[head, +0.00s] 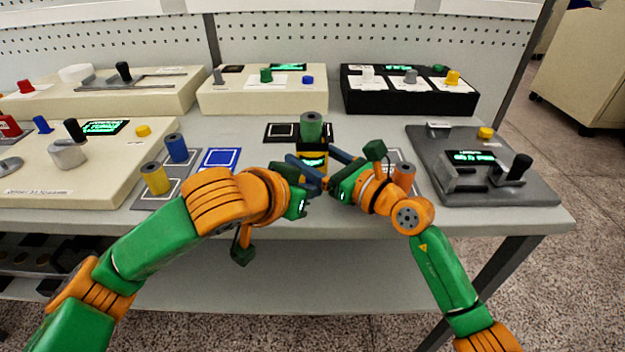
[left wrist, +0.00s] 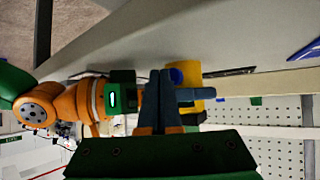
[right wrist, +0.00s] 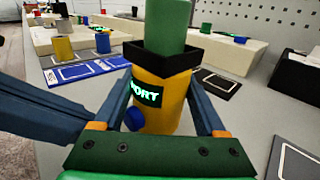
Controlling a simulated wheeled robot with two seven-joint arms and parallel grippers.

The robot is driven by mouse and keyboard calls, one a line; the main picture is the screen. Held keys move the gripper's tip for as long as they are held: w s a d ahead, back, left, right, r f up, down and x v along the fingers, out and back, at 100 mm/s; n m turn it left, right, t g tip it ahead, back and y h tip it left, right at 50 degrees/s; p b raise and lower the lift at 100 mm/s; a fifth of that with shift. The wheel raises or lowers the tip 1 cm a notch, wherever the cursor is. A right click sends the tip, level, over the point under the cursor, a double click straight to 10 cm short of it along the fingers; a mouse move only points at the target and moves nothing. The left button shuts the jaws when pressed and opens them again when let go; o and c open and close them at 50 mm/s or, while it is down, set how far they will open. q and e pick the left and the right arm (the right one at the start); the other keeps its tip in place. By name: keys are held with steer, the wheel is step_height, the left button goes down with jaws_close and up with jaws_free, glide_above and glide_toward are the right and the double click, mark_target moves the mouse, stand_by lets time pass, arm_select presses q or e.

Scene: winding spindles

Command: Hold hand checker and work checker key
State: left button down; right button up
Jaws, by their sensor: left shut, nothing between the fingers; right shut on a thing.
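The hand checker (right wrist: 165,112) is a yellow cylinder with a black square collar, a lit display ending in "ORT" and a blue key (right wrist: 133,119) on its side. It also shows in the head view (head: 313,171). A green spindle (right wrist: 167,22) stands upright in its collar. My right gripper (head: 329,160) is shut on the checker, one finger on each side. My left gripper (head: 316,183) is shut and empty, its fingertips close beside the blue key (left wrist: 177,75) in the left wrist view. I cannot tell whether they touch it.
Yellow (head: 155,179) and blue (head: 176,148) spindles stand at left near a blue square mat (head: 220,159). A grey device (head: 490,190) sits at right, a cream panel (head: 70,180) at left, more panels behind.

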arm_select(q)
steer(key=shift+s, duration=0.3)
steer(key=shift+s, duration=2.5)
